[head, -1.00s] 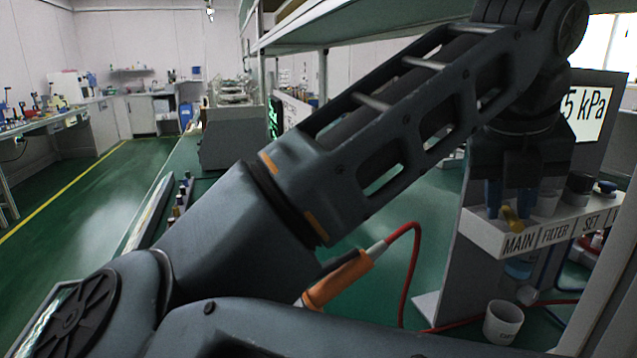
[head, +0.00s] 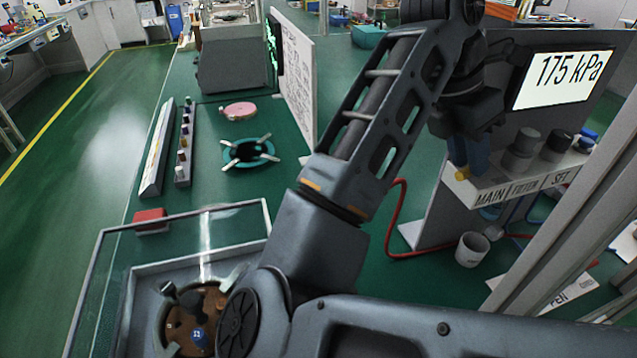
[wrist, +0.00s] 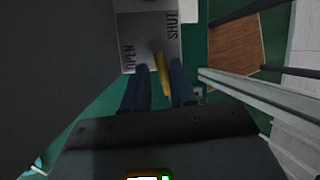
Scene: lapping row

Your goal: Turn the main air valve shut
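The main air valve's yellow lever (wrist: 164,75) shows in the wrist view, pointing down the picture from its pivot on a grey plate (wrist: 142,30). The plate reads OPEN on the left and SHUT on the right. My gripper (wrist: 160,88) has its two blue fingers apart, one on each side of the lever. The lever lies closer to the right finger; I cannot tell whether they touch. In the head view my gripper (head: 468,158) is over the MAIN end of the valve shelf (head: 490,197), with the lever's yellow tip (head: 462,174) just below the fingers.
A display (head: 565,78) reads 175 kPa. Dark and grey knobs (head: 525,143) stand right of MAIN, above FILTER and SET. A white cup (head: 472,249) and red hose (head: 392,235) are below. A clear-walled box (head: 120,262) stands at front left.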

